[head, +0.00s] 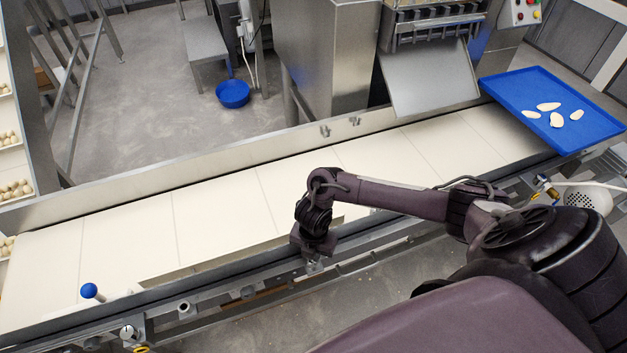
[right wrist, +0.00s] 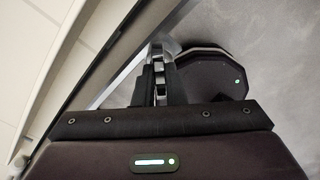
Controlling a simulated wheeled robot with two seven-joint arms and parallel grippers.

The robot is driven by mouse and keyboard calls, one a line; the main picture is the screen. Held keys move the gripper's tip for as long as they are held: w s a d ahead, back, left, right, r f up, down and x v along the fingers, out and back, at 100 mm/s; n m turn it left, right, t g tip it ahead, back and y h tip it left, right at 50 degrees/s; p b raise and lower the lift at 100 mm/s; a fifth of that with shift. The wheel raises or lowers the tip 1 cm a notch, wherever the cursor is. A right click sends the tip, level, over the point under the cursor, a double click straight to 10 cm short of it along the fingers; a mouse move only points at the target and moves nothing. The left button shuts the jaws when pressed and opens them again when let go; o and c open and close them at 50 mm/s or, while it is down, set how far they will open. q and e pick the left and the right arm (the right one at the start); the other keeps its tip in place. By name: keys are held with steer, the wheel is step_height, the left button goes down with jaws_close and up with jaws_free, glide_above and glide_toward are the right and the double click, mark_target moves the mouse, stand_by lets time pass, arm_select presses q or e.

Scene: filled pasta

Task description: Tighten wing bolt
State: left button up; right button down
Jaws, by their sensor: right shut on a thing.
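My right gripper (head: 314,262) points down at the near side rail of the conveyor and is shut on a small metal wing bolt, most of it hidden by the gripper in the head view. In the right wrist view the fingers (right wrist: 160,72) are close together, with a bit of pale metal (right wrist: 168,47) at their tips beside the rail. The bolt's wings and thread cannot be made out. My left gripper is not in view.
The conveyor belt (head: 215,211) is bare. A blue tray (head: 518,87) with several pasta pieces sits at its right end. A blue-knobbed lever (head: 89,290) stands at the near left rail. A blue bowl (head: 233,94) lies on the floor beyond.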

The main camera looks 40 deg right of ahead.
steer(key=m+p, duration=0.2)
steer(key=r+m+p, duration=0.1)
steer(key=m+p, duration=0.1)
steer(key=p, duration=0.1)
steer(key=shift+s, duration=0.15)
steer(key=m+p, duration=0.1)
steer(key=m, duration=0.1)
steer(key=m+p, duration=0.1)
steer(key=m, duration=0.1)
steer(key=m+p, duration=0.2)
steer(key=shift+f, duration=0.25)
steer(key=shift+f+m, duration=0.3)
steer(key=shift+m, duration=0.4)
steer(key=c, duration=1.4)
jaws_free()
steer(key=shift+o, duration=0.4)
steer(key=shift+o, duration=0.8)
steer(key=shift+w+r, duration=0.1)
steer(key=shift+w, duration=0.15)
